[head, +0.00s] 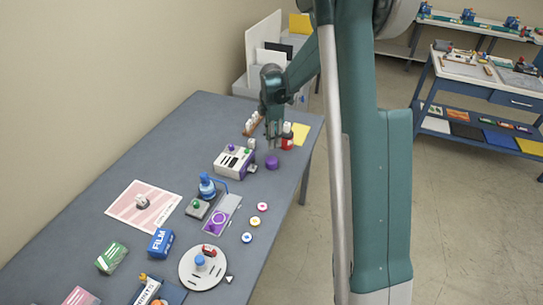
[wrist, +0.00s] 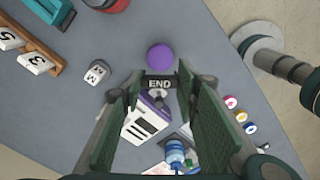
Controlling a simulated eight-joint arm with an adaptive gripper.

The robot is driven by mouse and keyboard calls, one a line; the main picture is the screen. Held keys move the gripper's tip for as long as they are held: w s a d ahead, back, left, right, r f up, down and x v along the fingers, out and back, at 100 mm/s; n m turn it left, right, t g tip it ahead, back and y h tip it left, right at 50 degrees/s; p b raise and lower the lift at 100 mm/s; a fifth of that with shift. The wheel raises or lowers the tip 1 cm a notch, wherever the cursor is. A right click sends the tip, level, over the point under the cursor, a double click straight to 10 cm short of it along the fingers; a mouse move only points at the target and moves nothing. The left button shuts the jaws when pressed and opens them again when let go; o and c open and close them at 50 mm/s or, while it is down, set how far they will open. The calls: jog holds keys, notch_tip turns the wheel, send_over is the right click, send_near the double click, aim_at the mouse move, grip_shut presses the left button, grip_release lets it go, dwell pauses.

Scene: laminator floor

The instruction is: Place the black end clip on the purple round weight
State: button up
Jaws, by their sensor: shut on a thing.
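The black end clip (wrist: 160,84), marked END in white, sits between the fingertips of my gripper (wrist: 160,88) in the wrist view. My gripper is shut on it. The purple round weight (wrist: 159,57) lies on the table just beyond the clip in the wrist view. In the head view the purple round weight (head: 271,162) is near the table's right edge, with my gripper (head: 273,146) above and close to it. The clip is too small to make out in the head view. I cannot tell its exact height over the weight.
A white and purple device (head: 233,160) stands left of the weight. A small lettered block (wrist: 97,72) and a rack of numbered tiles (wrist: 28,50) lie to the left in the wrist view. A red round object (head: 287,143) is behind the weight.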

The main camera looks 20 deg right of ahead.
jog(key=shift+f, duration=2.45)
jog(key=shift+f, duration=1.85)
jog(key=shift+f, duration=0.15)
jog(key=o, duration=0.6)
jog(key=shift+o, duration=0.4)
jog(key=shift+r, duration=6.15)
